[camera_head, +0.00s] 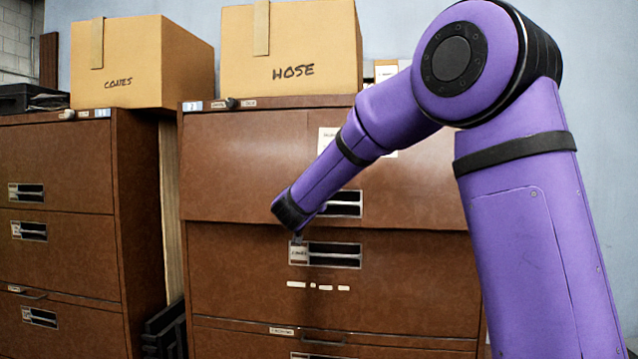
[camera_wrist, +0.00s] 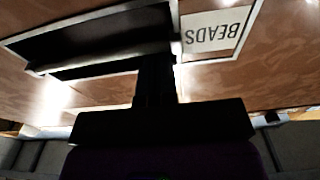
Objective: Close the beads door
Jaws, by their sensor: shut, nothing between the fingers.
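The beads door (camera_wrist: 225,82) is a brown front in the wrist view, with a white BEADS label (camera_wrist: 213,30) upside down beside a dark recessed handle (camera_wrist: 90,45). My gripper (camera_wrist: 157,72) is shut and empty, its fingers in front of the handle's end next to the label. In the head view my gripper (camera_head: 297,239) points down before the middle cabinet, just above a small label (camera_head: 299,254) left of a handle on the second front (camera_head: 420,275). That label is too small to read. I cannot tell whether the fingers touch or how far the door stands out.
The upper front (camera_head: 245,160) has its handle partly behind my arm. Another brown cabinet (camera_head: 60,165) stands at the left, with a narrow gap between. A CONES box (camera_head: 135,75) and a HOSE box (camera_head: 295,50) sit on top. My arm fills the right side.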

